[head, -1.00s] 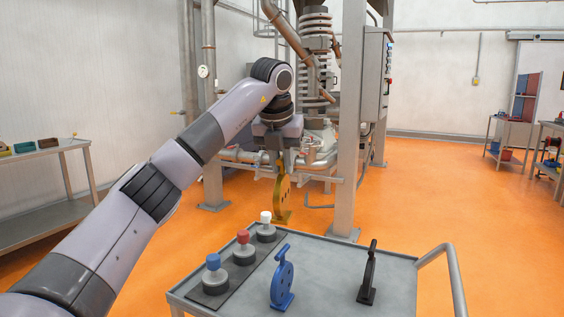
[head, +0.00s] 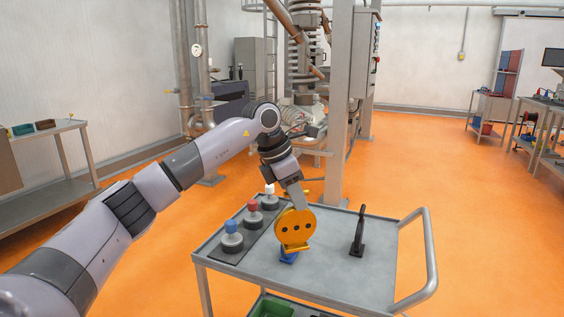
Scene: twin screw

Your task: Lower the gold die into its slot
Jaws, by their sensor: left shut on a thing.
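The gold die (head: 296,230) is a round yellow disc with dark holes and a small foot at its lower edge. My left gripper (head: 297,203) is shut on its top and holds it over the grey cart (head: 340,268), its face turned towards me. The blue die (head: 289,258) is mostly hidden behind the gold one; only its low part shows. The black die (head: 358,236) stands upright on the cart to the right. I cannot make out the gold die's slot. My right gripper is not in view.
Knobs with blue (head: 232,228), red (head: 252,208) and white tops (head: 269,190) stand in a dark strip along the cart's left side. A curved handle (head: 430,260) is at the cart's right. The twin-screw machine and a post (head: 338,120) stand behind.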

